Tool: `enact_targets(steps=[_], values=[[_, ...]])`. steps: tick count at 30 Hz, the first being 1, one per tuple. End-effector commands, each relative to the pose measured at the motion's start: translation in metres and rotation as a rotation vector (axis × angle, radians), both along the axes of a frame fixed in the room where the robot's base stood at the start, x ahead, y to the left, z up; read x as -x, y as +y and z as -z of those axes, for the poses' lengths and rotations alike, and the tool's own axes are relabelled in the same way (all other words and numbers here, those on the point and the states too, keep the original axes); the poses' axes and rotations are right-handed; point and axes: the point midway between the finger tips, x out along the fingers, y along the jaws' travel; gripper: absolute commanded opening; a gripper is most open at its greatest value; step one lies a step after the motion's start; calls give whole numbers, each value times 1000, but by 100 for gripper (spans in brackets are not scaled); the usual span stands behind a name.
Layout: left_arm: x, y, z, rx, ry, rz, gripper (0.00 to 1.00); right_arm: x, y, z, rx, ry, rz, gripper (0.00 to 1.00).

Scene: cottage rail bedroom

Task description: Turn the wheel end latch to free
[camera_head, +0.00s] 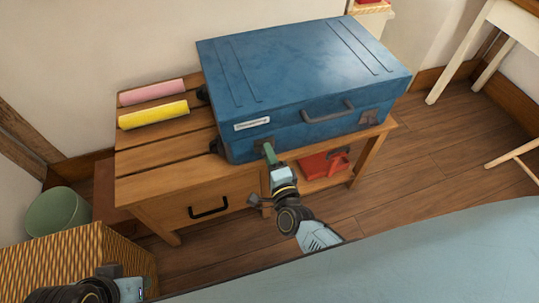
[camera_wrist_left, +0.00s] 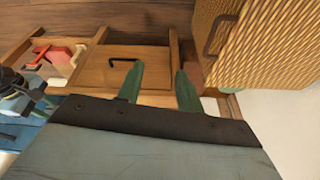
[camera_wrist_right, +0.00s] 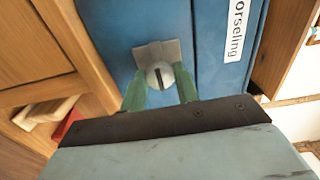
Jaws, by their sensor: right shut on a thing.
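A blue suitcase (camera_head: 300,75) lies flat on the wooden bench, its dark wheels (camera_head: 215,147) at the left end. My right gripper (camera_head: 268,150) is at its front face near the wheel end. In the right wrist view, the green fingers (camera_wrist_right: 161,92) are shut on the round grey knob (camera_wrist_right: 159,75) of the wheel end latch. A dark slot on the knob runs nearly upright in that view, below a grey plate (camera_wrist_right: 157,50). The other latch (camera_head: 369,117) is at the right end of the front. My left gripper (camera_wrist_left: 158,88) is open and empty, away from the suitcase.
The bench (camera_head: 150,160) has a drawer with a black handle (camera_head: 208,208) and a lower shelf with a red object (camera_head: 322,164). Pink (camera_head: 151,92) and yellow (camera_head: 153,115) rolls lie left of the suitcase. A wicker box (camera_head: 75,265) and green bin (camera_head: 58,212) stand at lower left.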

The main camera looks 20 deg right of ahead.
Motion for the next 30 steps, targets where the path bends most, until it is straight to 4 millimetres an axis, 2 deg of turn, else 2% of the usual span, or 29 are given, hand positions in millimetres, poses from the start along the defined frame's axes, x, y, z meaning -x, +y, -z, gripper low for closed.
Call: enact_targets(steps=[5,6,11,19,22,26,30], values=[[0,0,0,0,0,0,36,0,0,1,2,1,0,8],[0,0,0,0,0,0,36,0,0,1,2,1,0,33],[0,0,0,0,-1,0,36,0,0,0,1,1,0,52],[0,0,-1,0,-2,0,36,1,0,0,0,1,0,52],[-1,0,-2,1,-7,0,36,8,0,0,1,3,-1,52],[-6,4,18,-13,12,3,36,28,-1,-1,2,4,-1,52],[-11,9,36,-25,24,4,36,61,-2,-1,0,6,-2,52]])
